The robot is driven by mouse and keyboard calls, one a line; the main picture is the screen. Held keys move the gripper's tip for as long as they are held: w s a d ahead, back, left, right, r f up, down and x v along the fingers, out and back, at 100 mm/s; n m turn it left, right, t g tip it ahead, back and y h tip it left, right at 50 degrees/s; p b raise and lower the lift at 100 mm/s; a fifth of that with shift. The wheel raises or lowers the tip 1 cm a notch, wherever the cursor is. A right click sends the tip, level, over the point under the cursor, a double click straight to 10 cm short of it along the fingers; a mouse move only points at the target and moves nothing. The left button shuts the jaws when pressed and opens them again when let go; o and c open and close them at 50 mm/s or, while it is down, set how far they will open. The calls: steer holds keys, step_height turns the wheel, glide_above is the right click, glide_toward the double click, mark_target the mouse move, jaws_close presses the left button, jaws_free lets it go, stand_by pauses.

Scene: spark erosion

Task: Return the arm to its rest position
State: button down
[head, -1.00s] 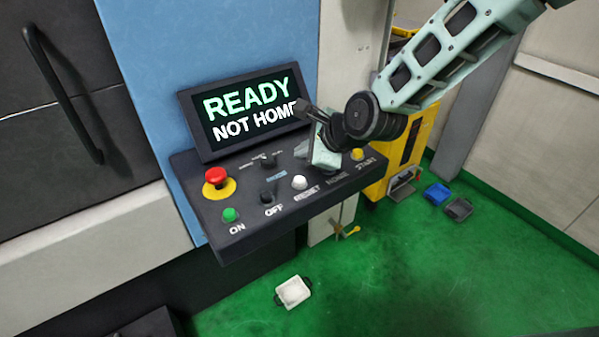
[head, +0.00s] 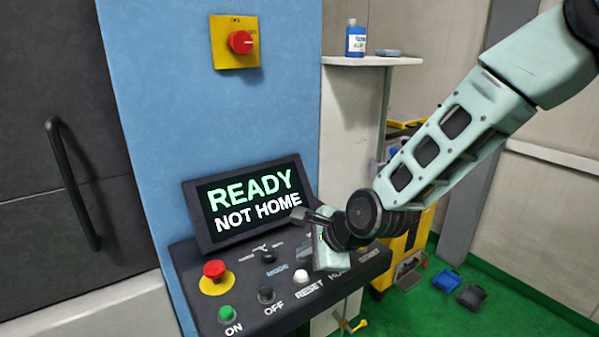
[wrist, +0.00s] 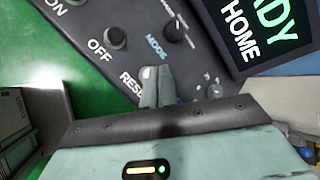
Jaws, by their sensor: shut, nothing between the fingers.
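My arm (head: 450,150) reaches in from the upper right, bent at a dark round joint. My gripper (head: 330,265) points down over the right part of the black control panel (head: 255,325). In the wrist view its fingers (wrist: 157,82) are together and empty, beside the RESET label. The gripper hides part of the panel's labels and buttons around HOME; whether it touches the panel I cannot tell. The screen (head: 250,205) reads READY in green and NOT HOME in white.
The panel bears a red emergency button (head: 214,270), a green ON button (head: 227,315) and a white RESET button (head: 301,276). A shelf (head: 370,61) holds a blue bottle (head: 356,40). A yellow cart (head: 402,245) stands behind the arm. Small bins (head: 446,281) lie on the green floor.

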steer(key=s+d+f+n+g+h+b, duration=0.1)
steer(key=s+d+n+g+h+b, duration=0.2)
steer(key=s+d+n, duration=0.3)
steer(key=s+d+f+n+g+h+b, duration=0.2)
steer(key=s+d+n+b, duration=0.3)
steer(key=s+n, duration=1.2)
steer(key=shift+s+d+n+g+h+b, duration=0.35)
steer(key=shift+s+d, duration=0.5)
steer(key=shift+s, duration=1.55)
